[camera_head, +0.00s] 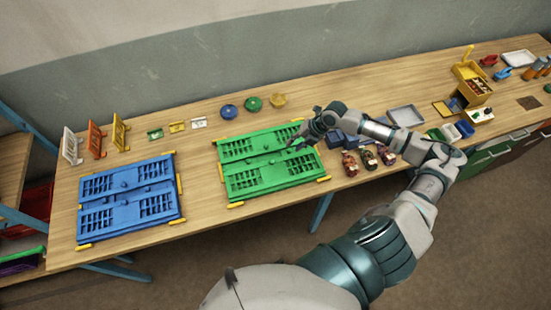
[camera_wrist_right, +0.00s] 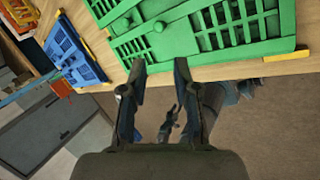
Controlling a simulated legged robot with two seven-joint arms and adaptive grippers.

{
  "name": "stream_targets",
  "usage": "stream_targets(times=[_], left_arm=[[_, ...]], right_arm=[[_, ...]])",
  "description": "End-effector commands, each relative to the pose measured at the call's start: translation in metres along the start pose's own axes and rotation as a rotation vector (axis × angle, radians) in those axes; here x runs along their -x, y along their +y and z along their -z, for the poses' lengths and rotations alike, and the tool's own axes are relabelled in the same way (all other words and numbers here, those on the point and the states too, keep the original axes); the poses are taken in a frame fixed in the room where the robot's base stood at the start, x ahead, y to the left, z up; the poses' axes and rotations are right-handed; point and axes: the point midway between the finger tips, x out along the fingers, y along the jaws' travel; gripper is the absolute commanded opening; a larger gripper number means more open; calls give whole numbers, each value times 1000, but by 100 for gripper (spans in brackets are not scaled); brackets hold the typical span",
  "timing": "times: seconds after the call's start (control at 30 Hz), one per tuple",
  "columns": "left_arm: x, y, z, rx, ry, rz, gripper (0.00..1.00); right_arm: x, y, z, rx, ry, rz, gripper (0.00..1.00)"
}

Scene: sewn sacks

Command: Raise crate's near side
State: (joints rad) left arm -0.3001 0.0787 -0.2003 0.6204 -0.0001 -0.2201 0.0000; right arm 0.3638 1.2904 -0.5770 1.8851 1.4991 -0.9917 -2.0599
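A green crate (camera_head: 243,184) lies folded flat on the wooden table, with yellow bars at its corners. A similar blue crate (camera_head: 128,204) lies flat to its left. My right gripper (camera_head: 297,142) is over the far right part of the green crate in the head view. In the right wrist view, my right gripper (camera_wrist_right: 157,72) has its two fingers apart with nothing between them. The green crate (camera_wrist_right: 215,30) fills the top of that view, beyond the fingertips. Contact cannot be told. My left gripper is not in view.
White, orange and yellow frames (camera_head: 96,140) stand at the back left. Coloured discs (camera_head: 253,103) lie behind the green crate. Several small patterned items (camera_head: 368,160) sit to its right. A yellow box (camera_head: 472,88) and trays are farther right. Bare table separates the two crates.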

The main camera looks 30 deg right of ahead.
Motion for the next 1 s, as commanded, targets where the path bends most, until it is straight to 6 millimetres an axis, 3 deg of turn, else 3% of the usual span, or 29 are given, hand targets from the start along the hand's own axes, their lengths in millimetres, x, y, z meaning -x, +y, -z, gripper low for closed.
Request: stream_targets(times=[0.6, 1.0], left_arm=[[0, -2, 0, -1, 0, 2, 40], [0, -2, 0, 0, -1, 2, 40]], right_arm=[[48, 0, 0, 1, -1, 1, 30], [53, 0, 0, 0, 0, 0, 30]])
